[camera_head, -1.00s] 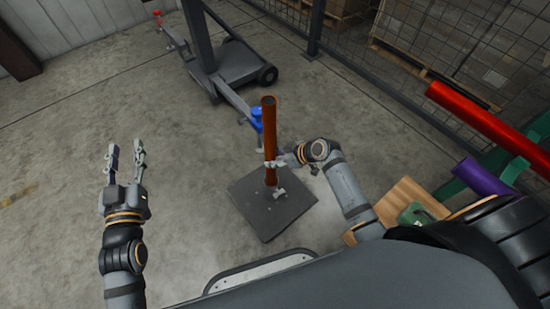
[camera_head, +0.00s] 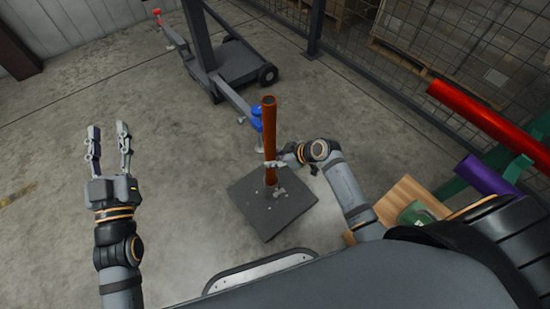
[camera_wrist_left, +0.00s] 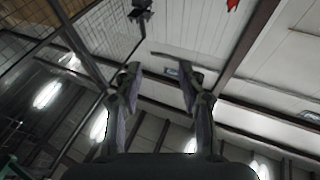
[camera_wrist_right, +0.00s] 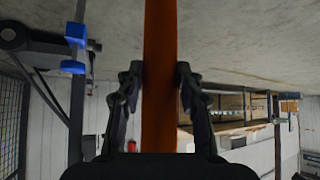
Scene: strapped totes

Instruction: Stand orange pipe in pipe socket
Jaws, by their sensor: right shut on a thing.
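The orange pipe (camera_head: 269,130) is upright over the dark square base plate (camera_head: 290,205) in the head view. Its lower end is at the socket (camera_head: 271,188) near the middle of the plate; I cannot tell how deep it sits. My right gripper (camera_head: 274,164) is shut on the pipe's lower half. In the right wrist view the pipe (camera_wrist_right: 159,75) runs between the fingers of that gripper (camera_wrist_right: 159,80). My left gripper (camera_head: 108,140) is open and empty over bare floor at the left. The left wrist view shows its spread fingers (camera_wrist_left: 160,85).
A wheeled stand (camera_head: 232,68) with a blue part (camera_head: 256,118) is behind the pipe. At the right are a red pipe (camera_head: 490,125), a purple pipe (camera_head: 488,178) and a green frame (camera_head: 515,165). A mesh fence (camera_head: 390,60) closes the back right. The left floor is clear.

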